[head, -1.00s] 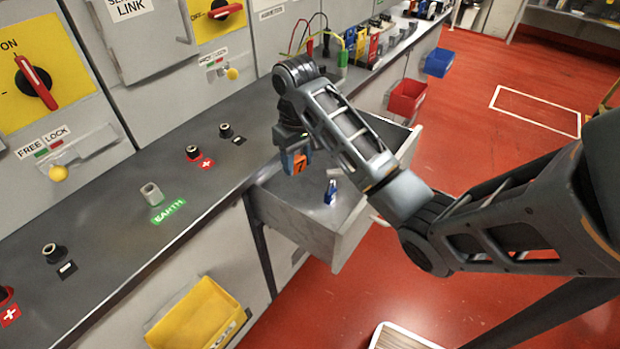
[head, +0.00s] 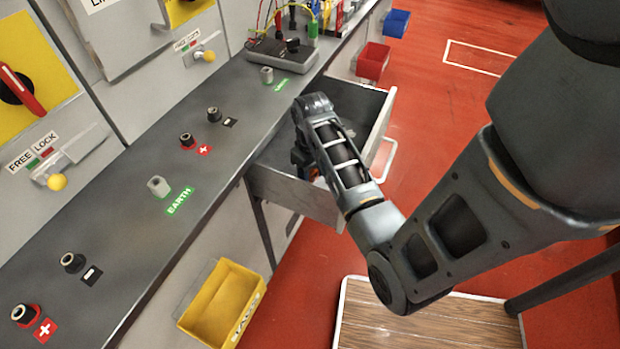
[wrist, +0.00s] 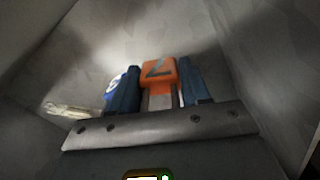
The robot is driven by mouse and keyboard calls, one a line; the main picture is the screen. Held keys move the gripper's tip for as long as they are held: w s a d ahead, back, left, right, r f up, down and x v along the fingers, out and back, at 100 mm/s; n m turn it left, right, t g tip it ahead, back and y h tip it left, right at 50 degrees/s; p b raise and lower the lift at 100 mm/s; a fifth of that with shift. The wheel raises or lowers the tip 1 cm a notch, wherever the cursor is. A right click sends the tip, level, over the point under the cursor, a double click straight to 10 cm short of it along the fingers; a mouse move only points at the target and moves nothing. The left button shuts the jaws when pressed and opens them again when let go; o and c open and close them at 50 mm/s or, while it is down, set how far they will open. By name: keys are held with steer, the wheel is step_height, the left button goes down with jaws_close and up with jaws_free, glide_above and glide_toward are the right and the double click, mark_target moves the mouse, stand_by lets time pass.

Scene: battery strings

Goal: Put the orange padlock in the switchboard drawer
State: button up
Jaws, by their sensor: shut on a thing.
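The switchboard drawer (head: 285,194) is pulled open below the grey worktop. My gripper (head: 307,160) is down inside it, mostly hidden by my arm in the head view. In the wrist view the orange padlock (wrist: 158,71), with a dark numeral on its body, sits between the two blue-grey fingers of my gripper (wrist: 160,88), which are shut on it. Grey drawer walls surround them. Whether the padlock touches the drawer floor cannot be told.
A blue padlock (wrist: 113,86) with a white mark lies in the drawer beside the left finger. A yellow bin (head: 222,303) hangs on the front at lower left; red (head: 373,61) and blue (head: 397,22) bins hang farther back. Sockets line the worktop (head: 130,225).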

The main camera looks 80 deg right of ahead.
mark_target(312, 181)
steer(key=shift+f, duration=2)
steer(key=shift+f, duration=0.2)
steer(key=o, duration=1.1)
steer(key=shift+r, duration=0.2)
step_height(312, 181, up, 12)
steer(key=shift+r, duration=0.1)
